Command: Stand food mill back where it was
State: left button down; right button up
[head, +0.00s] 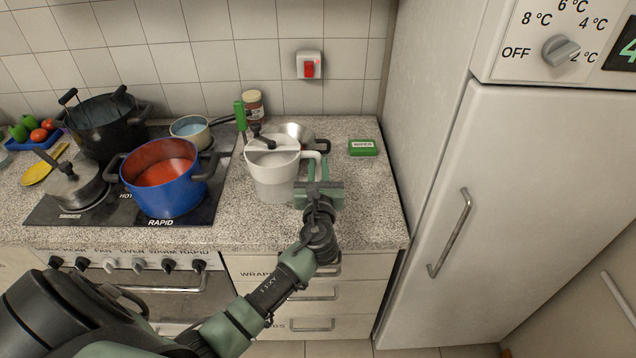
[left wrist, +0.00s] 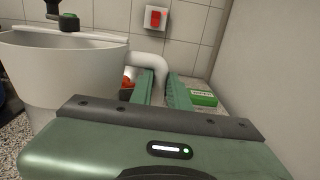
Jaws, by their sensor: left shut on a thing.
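My right gripper is not in view.
A green box (head: 362,148) lies right, near the fridge (head: 450,150). Counter front right is clear.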

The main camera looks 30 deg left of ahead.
aim_at(318, 178)
pick_arm(q)
jog(key=shift+f, duration=0.6)
notch_tip(318, 178, down, 4)
jog(key=shift+r+b, duration=0.1)
jog(key=shift+b, duration=0.3)
jog(key=c, duration=1.8)
grip_release()
jog(key=o, duration=0.5)
jog(key=shift+c, duration=0.2)
